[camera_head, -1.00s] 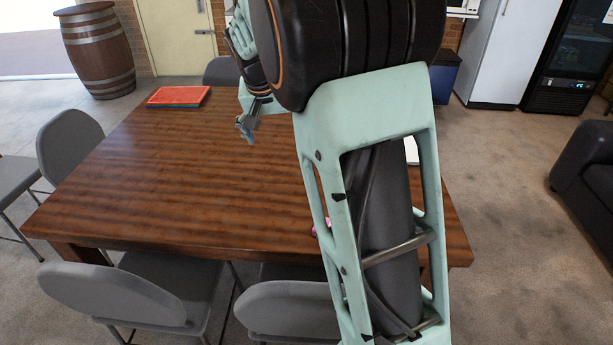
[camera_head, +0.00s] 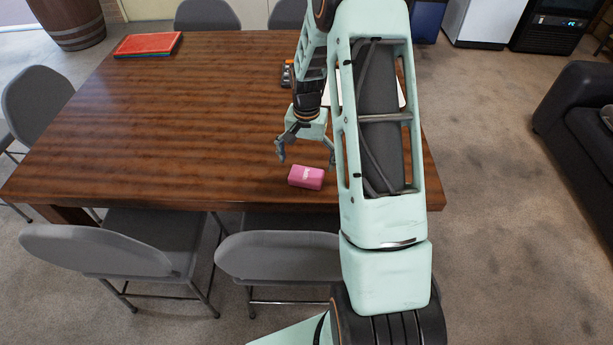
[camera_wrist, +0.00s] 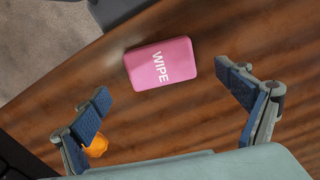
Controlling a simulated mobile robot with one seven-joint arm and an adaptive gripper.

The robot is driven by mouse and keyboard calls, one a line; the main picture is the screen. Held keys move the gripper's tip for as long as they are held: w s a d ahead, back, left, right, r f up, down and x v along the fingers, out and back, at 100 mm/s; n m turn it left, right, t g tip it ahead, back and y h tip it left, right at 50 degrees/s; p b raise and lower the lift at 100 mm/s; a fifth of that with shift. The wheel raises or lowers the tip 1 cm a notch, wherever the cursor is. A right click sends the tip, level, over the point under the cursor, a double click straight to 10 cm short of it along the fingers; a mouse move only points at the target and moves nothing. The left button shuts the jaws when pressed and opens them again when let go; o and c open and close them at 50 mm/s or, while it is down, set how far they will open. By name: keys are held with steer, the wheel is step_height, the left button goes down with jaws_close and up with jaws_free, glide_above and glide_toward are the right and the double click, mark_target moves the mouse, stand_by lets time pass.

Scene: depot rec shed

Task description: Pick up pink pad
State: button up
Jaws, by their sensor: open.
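The pink pad (camera_head: 306,177) lies flat on the wooden table (camera_head: 180,110), close to its front edge. In the wrist view the pad (camera_wrist: 161,63) is a rounded pink block marked "WIPE", lying ahead of the fingers and nearer the top of the picture. My gripper (camera_head: 306,158) is open and empty, just behind and above the pad in the head view. In the wrist view my gripper (camera_wrist: 168,108) has its two blue-padded fingers spread wide, with the pad beyond their tips and apart from them.
A red tray (camera_head: 147,44) lies at the table's back left. A small orange thing (camera_wrist: 97,147) shows by the left finger. A dark item (camera_head: 287,75) and a white item (camera_head: 401,88) are partly hidden by my arm. Grey chairs (camera_head: 275,257) stand around the table.

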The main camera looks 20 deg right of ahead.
mark_target(306, 174)
steer(key=shift+f+p, duration=0.4)
steer(key=shift+f, duration=2.4)
steer(key=shift+c, duration=0.7)
steer(key=c, duration=1.1)
steer(key=shift+r, duration=0.1)
steer(key=shift+r, duration=0.55)
steer(key=s+d+r+b, duration=0.2)
steer(key=s+d+r, duration=0.1)
steer(key=d+r, duration=0.8)
steer(key=shift+s+d+r, duration=0.35)
steer(key=shift+d+r, duration=0.05)
steer(key=shift+d, duration=0.8)
